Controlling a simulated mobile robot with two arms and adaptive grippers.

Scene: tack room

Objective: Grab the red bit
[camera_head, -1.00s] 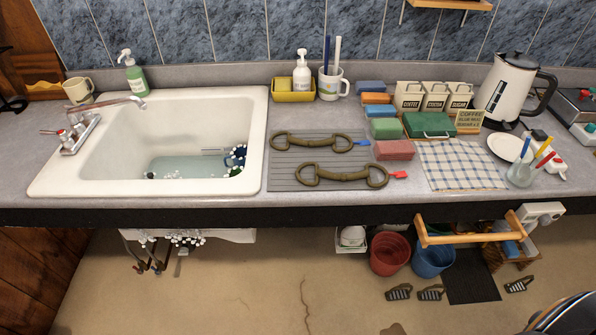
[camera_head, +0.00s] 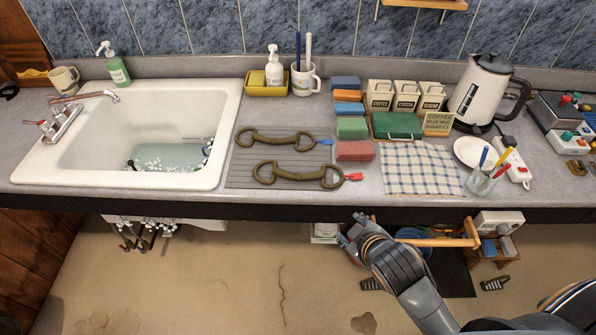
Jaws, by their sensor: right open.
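Two bronze-coloured bits lie on the ribbed grey drying mat (camera_head: 236,178) beside the sink. The nearer one, the red bit (camera_head: 297,174), has a red tag at its right end. The farther one, the blue bit (camera_head: 275,140), has a blue tag at its right end. My right gripper (camera_head: 350,233) is in front of the counter's front edge, below and to the right of the red bit and apart from it. It is open, though its fingers are small and partly hidden by the wrist. My left gripper is not in view.
The white sink (camera_head: 228,130) is left of the mat. Coloured sponges (camera_head: 354,151), a green box (camera_head: 397,125) and a checked cloth (camera_head: 420,168) lie to the right. A white mug (camera_head: 304,82) and a kettle (camera_head: 480,95) stand behind.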

